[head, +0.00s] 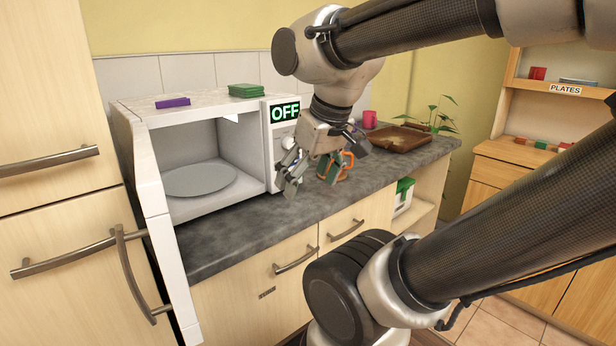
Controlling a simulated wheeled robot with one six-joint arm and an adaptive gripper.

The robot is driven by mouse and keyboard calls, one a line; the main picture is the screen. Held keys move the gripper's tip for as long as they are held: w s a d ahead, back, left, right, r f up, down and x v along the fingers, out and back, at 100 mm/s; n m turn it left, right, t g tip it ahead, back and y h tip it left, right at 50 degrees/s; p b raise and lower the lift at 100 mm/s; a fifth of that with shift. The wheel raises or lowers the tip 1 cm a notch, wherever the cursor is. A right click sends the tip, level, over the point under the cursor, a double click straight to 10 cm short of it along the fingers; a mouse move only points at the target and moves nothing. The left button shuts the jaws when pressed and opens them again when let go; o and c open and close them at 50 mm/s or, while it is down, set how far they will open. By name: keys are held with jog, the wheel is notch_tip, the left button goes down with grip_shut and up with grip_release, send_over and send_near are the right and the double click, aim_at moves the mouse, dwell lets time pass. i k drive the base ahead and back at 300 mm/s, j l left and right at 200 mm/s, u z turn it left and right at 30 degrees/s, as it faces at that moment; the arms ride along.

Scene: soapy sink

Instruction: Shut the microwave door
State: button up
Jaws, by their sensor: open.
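The white microwave (195,108) stands on the dark counter at the left, with its cavity open to view and a grey turntable plate (200,179) inside. Its door (168,235) is swung wide open at the left side and juts out past the counter's front edge, seen nearly edge-on, with a curved metal handle (130,275) on its left. The panel at the right of the cavity reads OFF (284,112). My gripper (290,190) is open and appears empty, in front of the panel side and well to the right of the door.
A purple item (173,102) and a green stack (246,91) lie on the microwave. A tall cupboard (50,110) borders the door's left.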

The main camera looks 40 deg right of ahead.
aim_at(151, 192)
jog(key=i+j, duration=0.1)
jog(key=j, duration=0.15)
jog(key=i+j, duration=0.15)
jog(key=k+l, duration=0.2)
jog(key=k, duration=0.35)
jog(key=k+l+u, duration=0.15)
jog(key=k, duration=0.4)
jog(key=i, duration=0.5)
